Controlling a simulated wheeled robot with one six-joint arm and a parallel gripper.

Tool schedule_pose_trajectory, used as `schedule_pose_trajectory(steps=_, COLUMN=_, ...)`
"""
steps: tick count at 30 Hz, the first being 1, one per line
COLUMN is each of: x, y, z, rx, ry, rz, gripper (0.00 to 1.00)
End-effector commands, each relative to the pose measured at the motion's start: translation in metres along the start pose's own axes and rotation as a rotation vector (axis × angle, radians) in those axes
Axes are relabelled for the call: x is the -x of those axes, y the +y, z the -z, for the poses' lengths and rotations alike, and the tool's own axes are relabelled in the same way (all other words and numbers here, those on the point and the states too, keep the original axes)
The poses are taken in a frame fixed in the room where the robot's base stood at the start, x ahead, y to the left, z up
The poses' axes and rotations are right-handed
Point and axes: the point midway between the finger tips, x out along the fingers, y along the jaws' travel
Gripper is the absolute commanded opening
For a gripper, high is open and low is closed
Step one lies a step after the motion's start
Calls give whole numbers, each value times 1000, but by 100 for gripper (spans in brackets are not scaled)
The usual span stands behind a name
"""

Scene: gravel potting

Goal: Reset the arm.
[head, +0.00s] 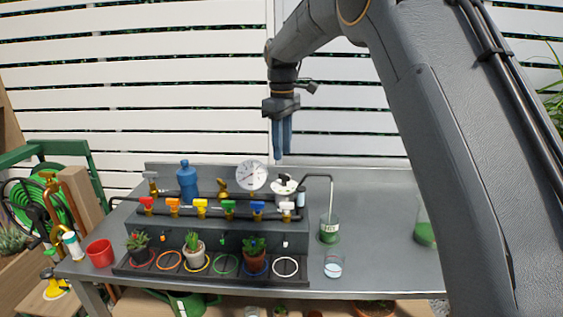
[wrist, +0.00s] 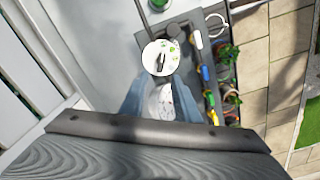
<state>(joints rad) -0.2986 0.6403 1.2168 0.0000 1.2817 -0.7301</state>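My gripper (head: 282,156) hangs in the air above the back of the grey metal bench (head: 375,262), its blue fingers pointing down. My arm comes down from the upper right in the head view.
A dark manifold (head: 215,235) with coloured valves fills the bench's left half. Potted plants stand on its front tray (head: 213,275). A blue bottle (head: 187,180), a red cup (head: 100,253), a green-filled jar (head: 329,229) and a small glass (head: 333,266) stand around it. A white slatted wall (head: 130,85) is behind.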

Motion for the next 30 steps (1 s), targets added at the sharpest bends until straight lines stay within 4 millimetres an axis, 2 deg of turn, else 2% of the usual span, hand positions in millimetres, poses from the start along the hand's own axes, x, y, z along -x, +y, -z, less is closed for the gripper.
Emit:
schedule_pose_trajectory(steps=4, x=8, y=0, z=0, rx=0, ry=-1, rz=1, gripper=29)
schedule_pose_trajectory(steps=13, x=8, y=0, z=-1, rx=-1, ry=-1, rz=1, gripper=29)
schedule_pose_trajectory(steps=17, x=3, y=0, z=-14, rx=-42, ry=1, rz=-1, gripper=29)
schedule_pose_trajectory(steps=20, x=-9, y=-2, z=-41, rx=-123, ry=4, rz=-4, gripper=29)
schedule_pose_trajectory(steps=23, x=-26, y=-9, z=-80, rx=-237, ry=11, rz=-9, gripper=29)
schedule_pose_trajectory(steps=26, x=-45, y=-22, z=-121, rx=-359, ry=19, rz=-15, gripper=29)
schedule_pose_trajectory(steps=30, x=-73, y=-48, z=-181, rx=-528, ry=31, rz=-23, gripper=29)
